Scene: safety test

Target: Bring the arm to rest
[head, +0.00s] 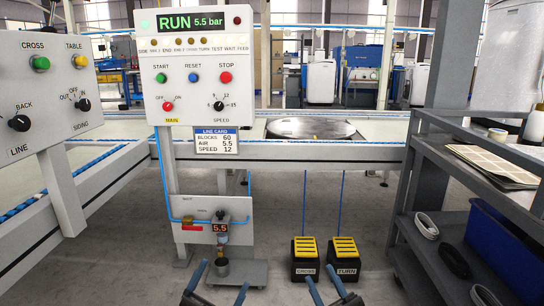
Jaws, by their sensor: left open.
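My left gripper (224,274) is at the bottom edge of the head view, below the control panel's stand. Its two blue-grey fingers are apart and empty. My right gripper (319,274) is at the bottom edge further right, in front of the foot pedals. Its two fingers also stand apart, with nothing seen between them. Most of both arms is cut off by the lower edge of the picture.
A control panel (196,62) reads RUN, 5.5 bar. A side panel (40,90) stands left. Pedals marked CROSS (305,268) and TURN (346,268) are on the floor. A conveyor with a round turntable (310,128) lies behind. A shelf cart (410,170) stands right.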

